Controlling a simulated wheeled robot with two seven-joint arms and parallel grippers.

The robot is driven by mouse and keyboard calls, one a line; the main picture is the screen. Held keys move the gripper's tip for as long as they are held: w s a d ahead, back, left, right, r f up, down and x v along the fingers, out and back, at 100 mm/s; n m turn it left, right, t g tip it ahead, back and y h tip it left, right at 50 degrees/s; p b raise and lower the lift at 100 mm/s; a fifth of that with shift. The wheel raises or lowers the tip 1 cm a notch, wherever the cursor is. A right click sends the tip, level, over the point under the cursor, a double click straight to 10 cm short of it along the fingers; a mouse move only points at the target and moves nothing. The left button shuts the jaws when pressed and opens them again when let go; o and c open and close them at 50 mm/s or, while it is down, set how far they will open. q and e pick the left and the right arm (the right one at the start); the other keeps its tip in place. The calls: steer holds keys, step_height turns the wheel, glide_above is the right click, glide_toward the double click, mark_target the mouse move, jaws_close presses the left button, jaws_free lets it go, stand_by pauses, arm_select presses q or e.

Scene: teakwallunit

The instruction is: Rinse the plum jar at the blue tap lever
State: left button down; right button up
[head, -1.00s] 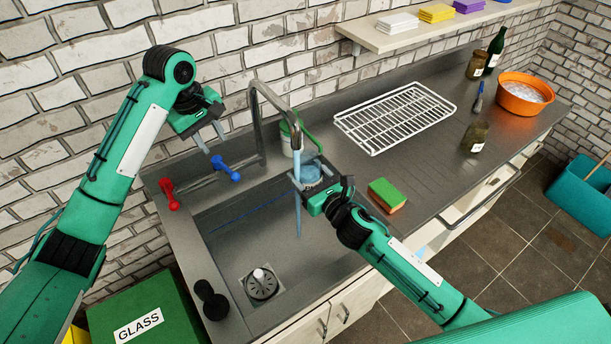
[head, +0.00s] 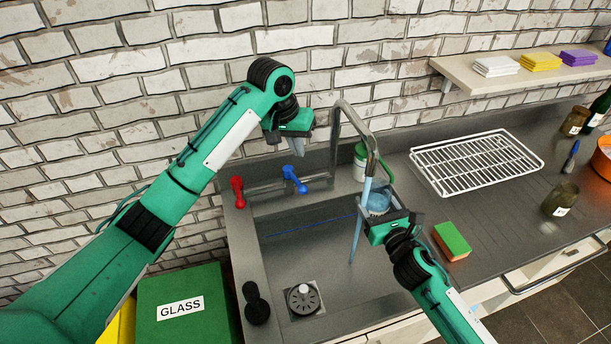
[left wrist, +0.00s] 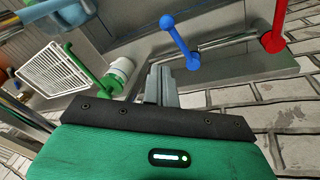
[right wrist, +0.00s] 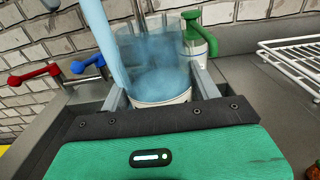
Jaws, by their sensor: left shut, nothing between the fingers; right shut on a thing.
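A clear glass jar (head: 378,201), bluish inside, is between the fingers of my right gripper (head: 387,214), which is shut on it below the tap spout. It also shows in the right wrist view (right wrist: 158,68); no label is readable. A water stream (head: 357,232) runs from the spout, along the jar's left side in the picture, down into the sink; whether some enters the jar is unclear. The blue tap lever (head: 294,179) is on the wall pipe, also in the left wrist view (left wrist: 180,42). My left gripper (head: 298,150) is shut and empty, above the lever and apart from it.
A red lever (head: 237,191) is left of the blue one. The arched spout (head: 357,122) stands between my grippers. A green-handled white container (head: 361,166) is behind the jar. A sponge (head: 452,241), wire rack (head: 478,164) and labelled jar (head: 560,199) are on the right counter.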

arm_select(q)
steer(key=w+d+f+m, duration=0.3)
steer(key=d+f+m, duration=0.2)
steer(key=f+m, duration=0.45)
steer(key=shift+n+t+h, duration=0.25)
steer(key=shift+t+h, duration=0.05)
steer(key=s+a, duration=0.1)
steer(key=s+a+f, duration=0.1)
steer(key=a, duration=0.1)
steer(key=shift+s+a, duration=0.1)
steer(key=shift+a, duration=0.2)
